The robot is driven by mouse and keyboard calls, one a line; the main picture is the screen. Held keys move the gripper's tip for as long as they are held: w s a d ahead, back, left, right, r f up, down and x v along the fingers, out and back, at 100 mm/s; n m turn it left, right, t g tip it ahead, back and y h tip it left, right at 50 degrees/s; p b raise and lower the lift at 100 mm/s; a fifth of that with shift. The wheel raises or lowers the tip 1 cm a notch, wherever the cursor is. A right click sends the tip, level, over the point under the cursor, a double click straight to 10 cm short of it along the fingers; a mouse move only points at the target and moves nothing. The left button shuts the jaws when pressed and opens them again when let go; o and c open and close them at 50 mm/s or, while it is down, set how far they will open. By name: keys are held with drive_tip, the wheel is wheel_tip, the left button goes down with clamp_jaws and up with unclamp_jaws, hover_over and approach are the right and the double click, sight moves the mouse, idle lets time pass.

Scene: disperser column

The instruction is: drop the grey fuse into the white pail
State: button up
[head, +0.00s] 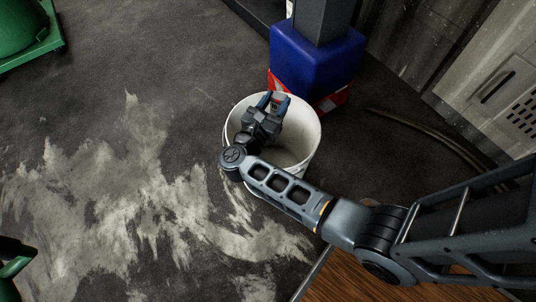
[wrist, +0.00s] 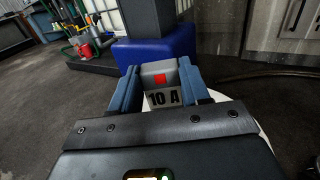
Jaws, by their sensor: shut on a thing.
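The white pail (head: 304,150) stands on the dark floor in the head view, with its open mouth facing up. My gripper (head: 273,101) is over the pail's mouth, toward its far side. In the wrist view my gripper (wrist: 160,83) has its blue fingers shut on the grey fuse (wrist: 160,70), which has a red square and the marking "10 A". A small part of the fuse (head: 275,98) shows between the fingers in the head view. A piece of the pail's rim (wrist: 262,133) shows behind my gripper in the wrist view. My arm hides part of the pail.
A post with a blue padded base (head: 315,65) stands just behind the pail. A grey cabinet (head: 495,95) and a hose (head: 425,125) are at the right. A green wheeled bin (head: 25,30) is at the upper left.

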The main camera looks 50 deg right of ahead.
sight(277, 108)
drive_tip(key=shift+f+b, duration=0.65)
drive_tip(key=shift+f, duration=1)
drive_tip(key=o, duration=1.3)
drive_tip(key=shift+c, duration=0.2)
drive_tip(key=v, duration=0.7)
drive_tip(key=shift+a, duration=0.4)
